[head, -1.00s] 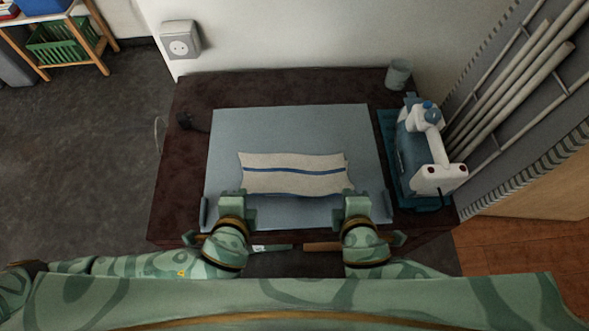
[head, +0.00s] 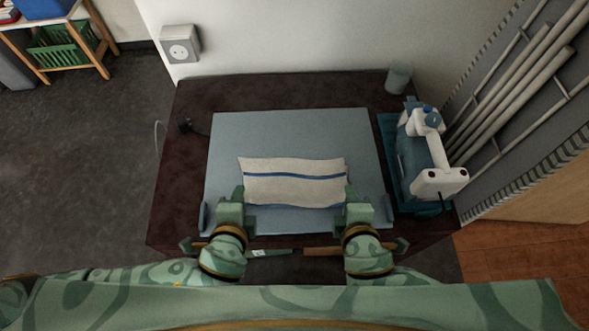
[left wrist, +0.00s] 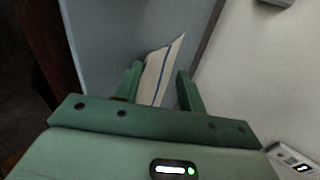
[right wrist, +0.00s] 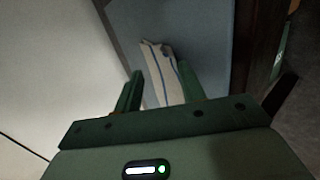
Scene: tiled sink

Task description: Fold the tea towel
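The tea towel (head: 294,189), cream with two blue stripes, lies crosswise on the grey-blue mat (head: 290,132). One stripe runs across its middle and the other along its near edge. My left gripper (head: 237,200) is at the towel's near left corner. In the left wrist view its fingers (left wrist: 160,78) stand apart, with the towel (left wrist: 162,62) showing between them. My right gripper (head: 352,203) is at the near right corner. In the right wrist view its fingers (right wrist: 160,82) also stand apart, with the towel (right wrist: 160,62) between. Whether the cloth lies between the fingertips or beyond them is unclear.
A white and blue appliance (head: 427,160) stands on a teal tray right of the mat. A cup (head: 398,80) is at the back right of the dark worktop (head: 290,91). A black plug (head: 185,124) lies at the left. The mat's far half is clear.

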